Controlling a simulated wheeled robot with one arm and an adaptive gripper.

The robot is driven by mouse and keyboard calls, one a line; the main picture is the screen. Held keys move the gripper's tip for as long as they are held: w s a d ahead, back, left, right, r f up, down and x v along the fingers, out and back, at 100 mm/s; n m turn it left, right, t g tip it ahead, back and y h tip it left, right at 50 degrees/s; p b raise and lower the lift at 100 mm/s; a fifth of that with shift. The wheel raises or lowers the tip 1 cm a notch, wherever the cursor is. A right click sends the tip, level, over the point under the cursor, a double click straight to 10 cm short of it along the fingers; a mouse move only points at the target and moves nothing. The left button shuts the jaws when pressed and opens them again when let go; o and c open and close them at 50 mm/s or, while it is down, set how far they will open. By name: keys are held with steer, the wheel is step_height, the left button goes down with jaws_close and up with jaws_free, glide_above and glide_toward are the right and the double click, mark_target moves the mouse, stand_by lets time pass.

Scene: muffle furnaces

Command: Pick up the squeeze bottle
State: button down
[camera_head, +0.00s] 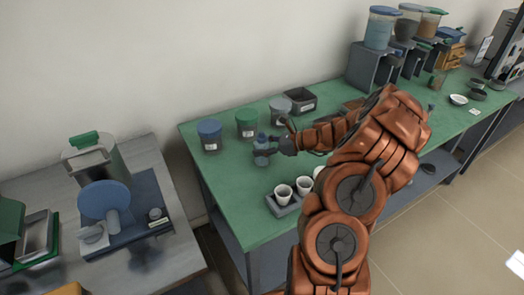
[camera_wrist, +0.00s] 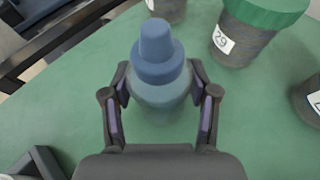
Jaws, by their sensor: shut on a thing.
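The squeeze bottle (camera_wrist: 160,88) has a blue stepped cap and a translucent grey-blue body. In the wrist view it stands between the two fingers of my gripper (camera_wrist: 162,104), which are shut on its body. In the head view the bottle (camera_head: 261,150) is upright over the green table, at the left tip of my gripper (camera_head: 270,149). Its base appears at or very near the table top; I cannot tell whether it touches. My fingers partly hide the sides of its body.
Lidded canisters, blue (camera_head: 209,134), green (camera_head: 246,124) and grey (camera_head: 281,111), stand behind the bottle. A dark tray (camera_head: 286,207) with white cups is in front. The green table (camera_head: 226,190) is clear left of the bottle.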

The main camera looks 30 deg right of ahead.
mark_target(262, 132)
steer(key=shift+r, duration=0.15)
step_height(262, 132, up, 10)
steer(key=shift+f+b, duration=0.1)
steer(key=shift+b, duration=0.55)
steer(key=c, duration=1)
jaws_free()
jaws_close()
